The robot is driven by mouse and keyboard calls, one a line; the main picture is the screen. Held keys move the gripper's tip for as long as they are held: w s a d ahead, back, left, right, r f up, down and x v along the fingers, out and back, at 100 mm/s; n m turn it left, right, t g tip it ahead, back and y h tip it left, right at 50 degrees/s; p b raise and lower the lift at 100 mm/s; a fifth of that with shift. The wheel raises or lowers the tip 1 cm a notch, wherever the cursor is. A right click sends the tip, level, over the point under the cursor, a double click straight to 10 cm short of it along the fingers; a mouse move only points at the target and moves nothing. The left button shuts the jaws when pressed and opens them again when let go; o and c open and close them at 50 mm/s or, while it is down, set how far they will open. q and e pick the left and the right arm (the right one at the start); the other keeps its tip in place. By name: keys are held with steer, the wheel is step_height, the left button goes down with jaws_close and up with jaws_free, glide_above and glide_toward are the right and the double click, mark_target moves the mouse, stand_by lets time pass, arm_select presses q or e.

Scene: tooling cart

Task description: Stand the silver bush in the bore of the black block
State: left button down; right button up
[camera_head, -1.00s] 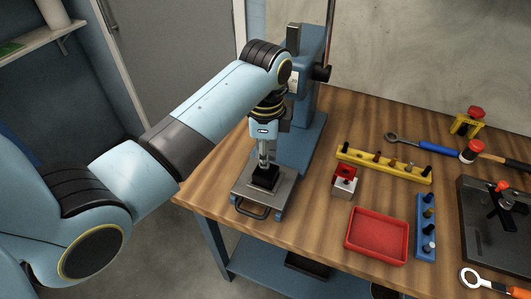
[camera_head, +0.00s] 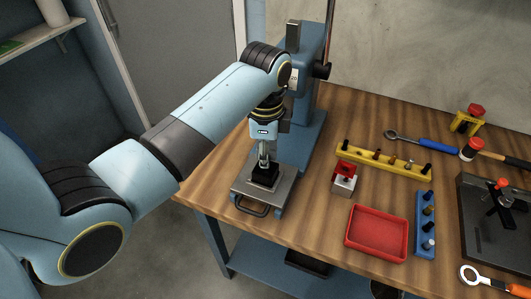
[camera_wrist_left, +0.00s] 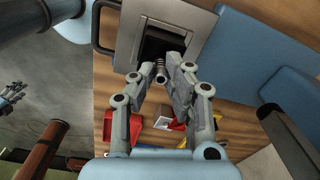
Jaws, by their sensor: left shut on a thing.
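The black block (camera_head: 264,178) sits on the grey plate of the blue press; it also shows in the left wrist view (camera_wrist_left: 153,46). My left gripper (camera_head: 264,159) points down right above the block. In the left wrist view its fingers (camera_wrist_left: 161,76) are shut on the small silver bush (camera_wrist_left: 160,70), whose end shows between the tips, by the block's edge. The bore is hidden, so I cannot tell whether the bush has entered it. What looks like part of my right gripper (camera_wrist_left: 11,95) shows at the left edge of the wrist view; its jaws are unclear.
The blue press (camera_head: 305,100) stands behind the block. To the right on the wooden bench are a red-and-white block (camera_head: 344,184), a yellow rack (camera_head: 385,166), a red tray (camera_head: 376,234) and a blue rack (camera_head: 420,235). A dark fixture (camera_head: 490,245) is farther right.

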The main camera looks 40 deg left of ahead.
arm_select(q)
steer(key=shift+f, duration=0.15)
stand_by(0.4)
steer(key=c, duration=0.9)
jaws_free()
steer(key=shift+r, duration=3)
